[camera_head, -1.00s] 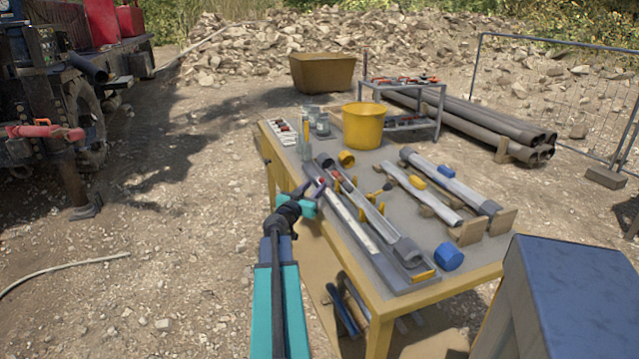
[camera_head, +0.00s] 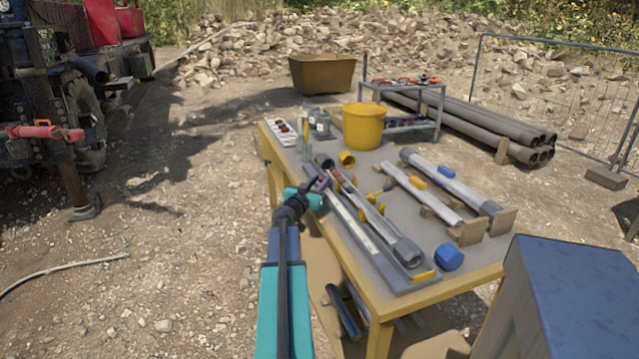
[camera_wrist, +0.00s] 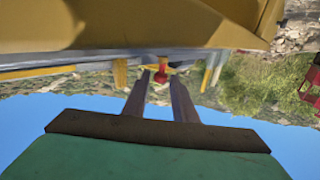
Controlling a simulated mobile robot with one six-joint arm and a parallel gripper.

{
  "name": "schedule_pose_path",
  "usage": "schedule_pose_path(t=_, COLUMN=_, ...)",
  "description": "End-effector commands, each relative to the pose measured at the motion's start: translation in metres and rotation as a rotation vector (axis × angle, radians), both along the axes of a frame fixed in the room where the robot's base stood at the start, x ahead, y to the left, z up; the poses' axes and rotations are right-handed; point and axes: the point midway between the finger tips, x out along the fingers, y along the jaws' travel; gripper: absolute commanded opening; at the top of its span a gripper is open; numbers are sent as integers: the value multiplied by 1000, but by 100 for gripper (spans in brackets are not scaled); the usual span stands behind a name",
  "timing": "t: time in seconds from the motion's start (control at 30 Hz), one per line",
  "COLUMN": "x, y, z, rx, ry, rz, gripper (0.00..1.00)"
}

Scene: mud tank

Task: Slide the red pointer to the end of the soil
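The red pointer (camera_wrist: 161,75) shows in the wrist view as a small red piece between my fingertips, with a thin yellow piece around it. My gripper (camera_wrist: 160,76) has its two fingers apart, one on each side of the pointer; I cannot tell whether they touch it. In the head view my gripper (camera_head: 322,182) is at the left edge of the table, beside the far half of a long tray with a pale scale strip (camera_head: 356,224). An open grey tube (camera_head: 385,226) lies along this strip. The soil is not clearly distinguishable, and my gripper hides the pointer here.
The yellow-edged table (camera_head: 400,303) also holds a yellow bucket (camera_head: 363,125), bottles (camera_head: 319,122), a second tube on wooden blocks (camera_head: 440,180) and a blue cap (camera_head: 448,257). A blue box (camera_head: 575,290) stands front right.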

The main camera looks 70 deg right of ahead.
Motion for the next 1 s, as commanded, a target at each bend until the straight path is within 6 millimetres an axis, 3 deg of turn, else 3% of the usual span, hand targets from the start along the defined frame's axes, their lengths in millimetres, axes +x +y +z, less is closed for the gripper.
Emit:
schedule_pose_path(t=0.03, x=0, y=0, z=0, rx=0, ry=0, rz=0, gripper=16)
schedule_pose_path(t=0.13, x=0, y=0, z=0, rx=0, ry=0, rz=0, gripper=0)
schedule_pose_path(t=0.47, x=-2, y=3, z=1, rx=1, ry=0, rz=0, gripper=0)
schedule_pose_path(t=1.0, x=-36, y=45, z=2, rx=2, ry=1, rz=0, gripper=0)
